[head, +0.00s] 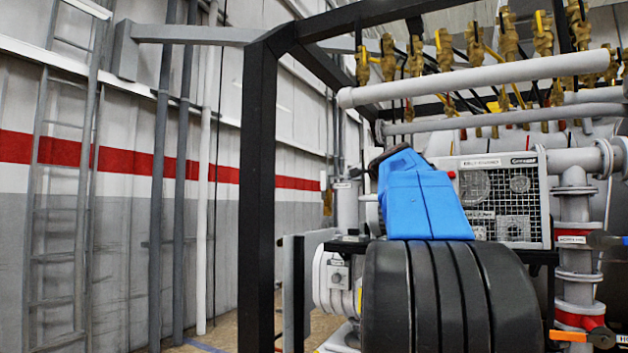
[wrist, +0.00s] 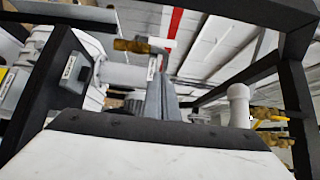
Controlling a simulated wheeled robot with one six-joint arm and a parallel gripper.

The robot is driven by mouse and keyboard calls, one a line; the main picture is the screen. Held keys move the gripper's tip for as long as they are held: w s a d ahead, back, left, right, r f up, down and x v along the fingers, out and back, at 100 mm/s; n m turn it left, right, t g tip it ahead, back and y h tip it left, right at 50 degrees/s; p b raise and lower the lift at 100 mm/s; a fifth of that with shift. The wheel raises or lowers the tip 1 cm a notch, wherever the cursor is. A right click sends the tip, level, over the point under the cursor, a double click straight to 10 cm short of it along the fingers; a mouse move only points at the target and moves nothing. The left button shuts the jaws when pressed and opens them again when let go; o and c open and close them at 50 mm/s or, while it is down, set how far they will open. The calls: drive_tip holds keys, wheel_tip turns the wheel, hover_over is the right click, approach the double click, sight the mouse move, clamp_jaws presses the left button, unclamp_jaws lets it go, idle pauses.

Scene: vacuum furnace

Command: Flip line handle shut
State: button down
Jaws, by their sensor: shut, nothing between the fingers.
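In the wrist view my gripper (wrist: 163,85) shows as two grey tapered fingers close together, shut and empty. Just beyond the fingertips is a brass fitting (wrist: 131,46) with a pale piece at its right and a small label (wrist: 152,67) below. I cannot tell whether the fingers touch it. In the head view a small brass fitting (head: 327,201) sits at the left of a grey labelled pipe (head: 347,208), behind my blue arm link. My gripper is hidden there. I cannot make out which part is the line handle or how it is turned.
A black frame post (head: 257,190) stands left of my arm. A perforated panel (head: 505,200) and flanged pipe (head: 576,235) stand right. A ladder (head: 60,200) runs up the left wall.

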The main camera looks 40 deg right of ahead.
drive_tip(key=shift+w+d+r, duration=0.1)
drive_tip(key=shift+d+r, duration=0.05)
drive_tip(key=shift+r, duration=0.1)
drive_tip(key=shift+w, duration=0.1)
approach(323, 186)
drive_tip(key=w+d+r, duration=0.3)
drive_tip(key=d, duration=0.1)
drive_tip(key=shift+w+a+f, duration=0.1)
drive_tip(key=shift+w+f, duration=0.1)
drive_tip(key=shift+w, duration=0.65)
